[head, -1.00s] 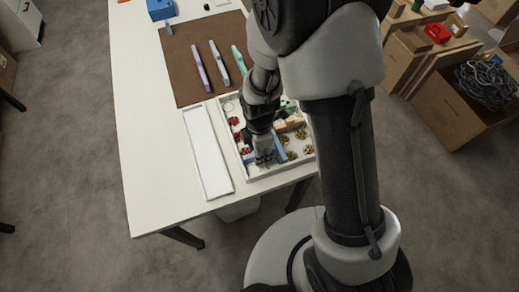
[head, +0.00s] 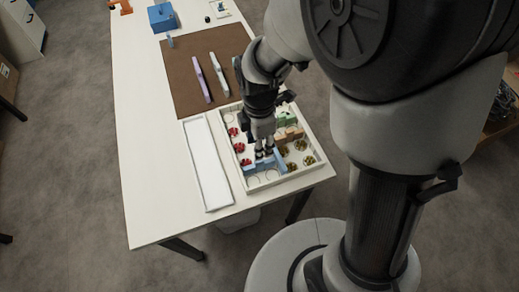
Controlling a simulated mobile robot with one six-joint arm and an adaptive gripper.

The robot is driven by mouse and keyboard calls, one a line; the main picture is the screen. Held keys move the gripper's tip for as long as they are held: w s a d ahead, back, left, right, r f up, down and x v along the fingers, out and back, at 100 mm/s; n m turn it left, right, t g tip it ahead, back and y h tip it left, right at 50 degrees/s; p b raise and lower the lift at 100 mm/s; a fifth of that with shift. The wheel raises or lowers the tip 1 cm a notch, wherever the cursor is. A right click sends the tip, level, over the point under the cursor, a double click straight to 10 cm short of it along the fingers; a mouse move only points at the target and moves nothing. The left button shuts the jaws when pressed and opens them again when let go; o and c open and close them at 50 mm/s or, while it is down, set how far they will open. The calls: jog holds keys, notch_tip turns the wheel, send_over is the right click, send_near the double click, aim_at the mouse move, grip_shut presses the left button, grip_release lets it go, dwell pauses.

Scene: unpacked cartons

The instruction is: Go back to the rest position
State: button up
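My gripper (head: 264,153) points down over the white divided tray (head: 316,172) near the front right of the white table. Its fingertips are small and dark at the blue piece (head: 266,165) in the tray's front part. I cannot tell whether they touch it or are apart or closed. The tray also holds several red items (head: 240,147), several olive-gold items (head: 292,167), a tan block (head: 289,135) and a green piece (head: 287,117). My arm covers the table's right side and part of the tray's back.
A long empty white tray (head: 207,165) lies left of the divided tray. Behind is a brown mat (head: 187,88) with a lilac tool (head: 201,79) and a pale tool (head: 219,75). A blue box (head: 162,17) stands at the back. The table's left strip (head: 143,150) is clear.

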jog(key=shift+r, duration=0.4)
jog(key=s+d+r+m+t, duration=0.2)
jog(key=s+d+r+m, duration=0.3)
jog(key=r+m, duration=0.4)
jog(key=s+d+r+m+t, duration=0.2)
jog(key=s+d+r+m, duration=0.3)
jog(key=s+r+m, duration=0.3)
jog(key=r+m, duration=0.1)
jog(key=m, duration=0.3)
jog(key=shift+s+d+t, duration=0.3)
jog(key=shift+d, duration=0.1)
